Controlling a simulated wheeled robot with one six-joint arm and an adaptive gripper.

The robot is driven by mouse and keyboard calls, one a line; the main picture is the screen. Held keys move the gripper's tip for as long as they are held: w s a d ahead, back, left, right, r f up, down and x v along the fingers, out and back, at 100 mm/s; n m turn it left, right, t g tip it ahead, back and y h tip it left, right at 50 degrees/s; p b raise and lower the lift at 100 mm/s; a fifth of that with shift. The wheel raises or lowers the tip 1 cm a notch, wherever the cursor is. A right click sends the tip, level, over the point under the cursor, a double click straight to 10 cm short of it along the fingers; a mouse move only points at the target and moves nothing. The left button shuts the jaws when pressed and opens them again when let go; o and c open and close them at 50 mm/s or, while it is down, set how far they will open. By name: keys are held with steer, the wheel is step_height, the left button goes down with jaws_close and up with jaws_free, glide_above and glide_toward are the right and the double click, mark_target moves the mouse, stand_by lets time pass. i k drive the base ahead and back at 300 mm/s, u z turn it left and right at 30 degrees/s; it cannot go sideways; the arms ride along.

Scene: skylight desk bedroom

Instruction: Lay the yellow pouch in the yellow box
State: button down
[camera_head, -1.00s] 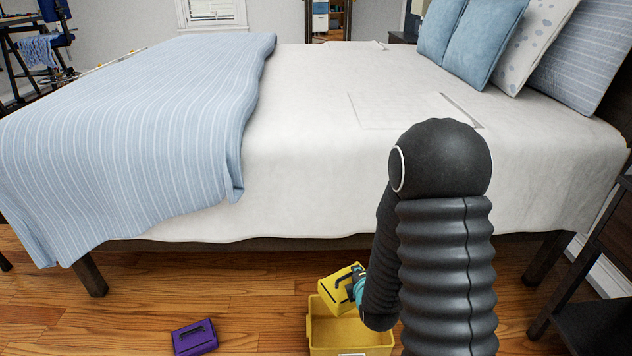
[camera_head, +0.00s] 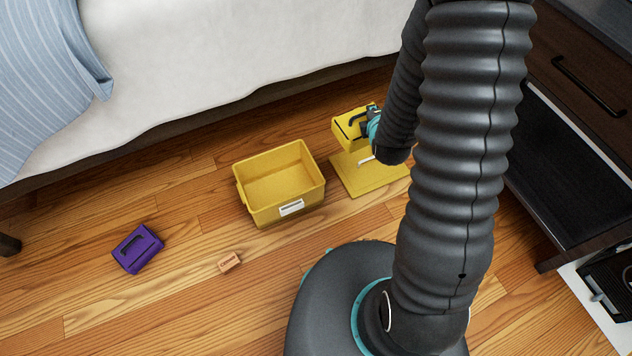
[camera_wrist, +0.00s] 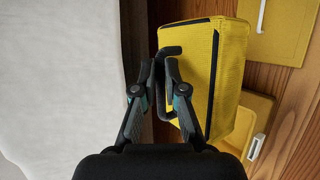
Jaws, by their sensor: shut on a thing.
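The yellow pouch (camera_head: 346,132), with black edging and a dark handle, hangs in my gripper (camera_head: 368,121) above the floor, right of and beyond the box. In the wrist view the pouch (camera_wrist: 218,75) is tilted, and my gripper (camera_wrist: 160,72) is shut on its handle. The open yellow box (camera_head: 262,212) stands on the wood floor with a white label on its front; its inside looks empty. Part of the box (camera_wrist: 252,112) shows in the wrist view, partly hidden by the pouch. Part of my gripper is hidden behind my arm in the head view.
A flat yellow panel (camera_head: 368,182) with a white bar lies right of the box, below the pouch. A purple case (camera_head: 138,250) and a small orange block (camera_head: 229,262) lie on the floor. The bed (camera_head: 220,60) and dark nightstand (camera_head: 575,150) border the space.

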mark_target(278, 196)
steer(key=z, duration=1.95)
steer(key=k, duration=2.45)
steer(key=u, duration=2)
steer(key=i, duration=1)
